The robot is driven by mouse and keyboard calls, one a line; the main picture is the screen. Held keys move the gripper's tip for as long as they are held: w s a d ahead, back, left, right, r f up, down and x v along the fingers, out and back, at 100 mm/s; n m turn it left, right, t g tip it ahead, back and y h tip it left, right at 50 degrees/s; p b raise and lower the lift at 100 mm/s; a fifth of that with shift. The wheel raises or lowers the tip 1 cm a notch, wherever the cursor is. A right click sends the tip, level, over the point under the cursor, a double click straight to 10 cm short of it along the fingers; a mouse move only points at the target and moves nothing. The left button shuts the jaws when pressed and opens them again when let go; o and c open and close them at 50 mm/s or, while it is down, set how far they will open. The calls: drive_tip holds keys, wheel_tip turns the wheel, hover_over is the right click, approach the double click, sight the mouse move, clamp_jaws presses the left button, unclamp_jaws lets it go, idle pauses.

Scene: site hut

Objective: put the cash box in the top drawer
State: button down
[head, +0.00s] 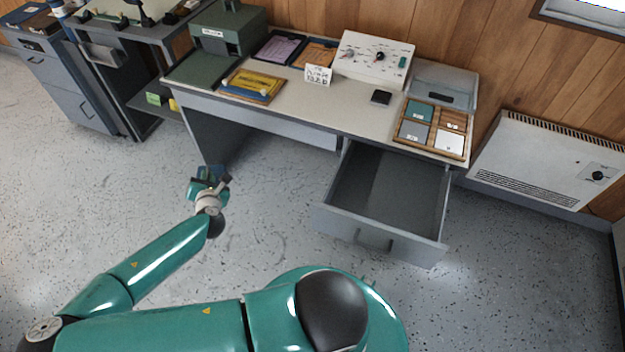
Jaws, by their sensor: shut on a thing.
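My gripper (207,186) is at the left, in front of the desk and above the floor. It is shut on a small dark blue box (211,171), which I take to be the cash box; the gripper hides part of it. The top drawer (375,238) is at the right end of the desk. It is pulled well out, and its visible inside is empty. My gripper is to the left of the drawer and clear of it.
The desk (290,112) carries a green box (228,28), papers, a white control panel (374,58) and a wooden sectioned tray (434,128). A heater (545,165) is on the right wall. Floor between gripper and drawer is clear.

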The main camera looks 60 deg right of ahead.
drive_tip(key=s+d+r+m+g+h, duration=0.2)
drive_tip(key=s+d+m+g, duration=0.55)
drive_tip(key=s+d, duration=0.4)
drive_tip(key=s+d+r+m+g+h, duration=0.25)
drive_tip(key=s+d+m+g, duration=0.55)
drive_tip(key=d, duration=0.6)
drive_tip(key=s+d+r+m+g+y, duration=0.2)
drive_tip(key=s+d+g, duration=0.15)
drive_tip(key=s, duration=0.95)
drive_tip(key=s+d+r+m+g+y, duration=0.15)
drive_tip(key=s+d, duration=0.25)
drive_tip(key=s, duration=0.8)
drive_tip(key=shift+h, duration=0.3)
drive_tip(key=f, duration=1.6)
drive_tip(key=shift+w+a+f, duration=0.1)
drive_tip(key=shift+a+f, duration=0.1)
drive_tip(key=shift+a, duration=0.1)
drive_tip(key=c, duration=1.5)
unclamp_jaws()
drive_tip(key=shift+w+a, duration=0.1)
drive_tip(key=shift+v, duration=3.6)
